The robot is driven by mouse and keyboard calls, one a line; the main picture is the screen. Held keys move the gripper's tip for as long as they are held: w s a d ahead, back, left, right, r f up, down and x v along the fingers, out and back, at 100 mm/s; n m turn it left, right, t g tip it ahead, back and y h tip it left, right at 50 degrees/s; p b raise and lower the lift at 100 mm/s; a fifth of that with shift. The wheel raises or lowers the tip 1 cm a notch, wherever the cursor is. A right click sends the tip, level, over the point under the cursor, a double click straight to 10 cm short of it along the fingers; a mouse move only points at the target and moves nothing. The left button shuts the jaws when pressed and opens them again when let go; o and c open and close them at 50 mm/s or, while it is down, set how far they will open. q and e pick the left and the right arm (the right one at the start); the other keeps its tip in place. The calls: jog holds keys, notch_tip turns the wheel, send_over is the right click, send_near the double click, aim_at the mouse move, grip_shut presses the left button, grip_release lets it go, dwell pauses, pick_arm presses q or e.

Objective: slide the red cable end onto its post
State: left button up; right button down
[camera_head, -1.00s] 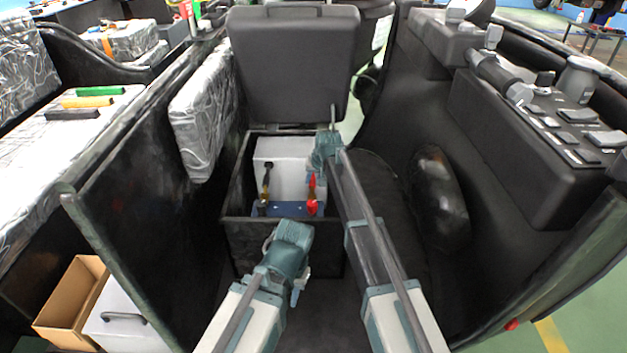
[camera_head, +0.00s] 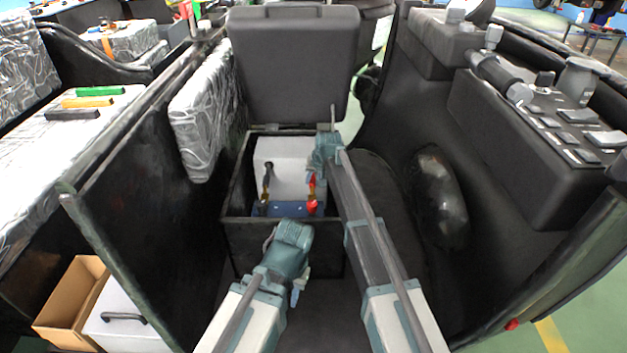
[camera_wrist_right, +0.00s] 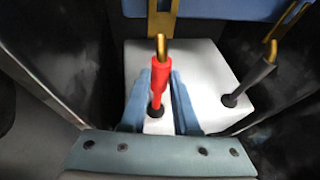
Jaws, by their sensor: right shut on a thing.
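The red cable end (camera_head: 312,182) is upright inside the black box, above the front of the white battery. It has a brass tip and shows between the two blue fingers of my right gripper (camera_wrist_right: 160,82) in the right wrist view. My right gripper is shut on the red cable end (camera_wrist_right: 159,80). A brass bracket (camera_wrist_right: 160,22) on the blue block lies in line with the tip; I cannot tell if they touch. A red part (camera_head: 312,208) sits right below in the head view. My left gripper (camera_head: 292,235) is in front of the box; its fingers are hidden.
A dark cable end (camera_head: 267,172) stands to the left, and also shows in the right wrist view (camera_wrist_right: 262,75). The black box (camera_head: 238,225) has close walls around the battery (camera_head: 283,165). Its raised lid (camera_head: 290,65) stands behind, and a dark panel is at left.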

aim_at(314, 189)
jog(key=s, duration=0.5)
dwell(0.3)
jog(key=c, duration=0.7)
grip_release()
jog(key=shift+o, duration=0.2)
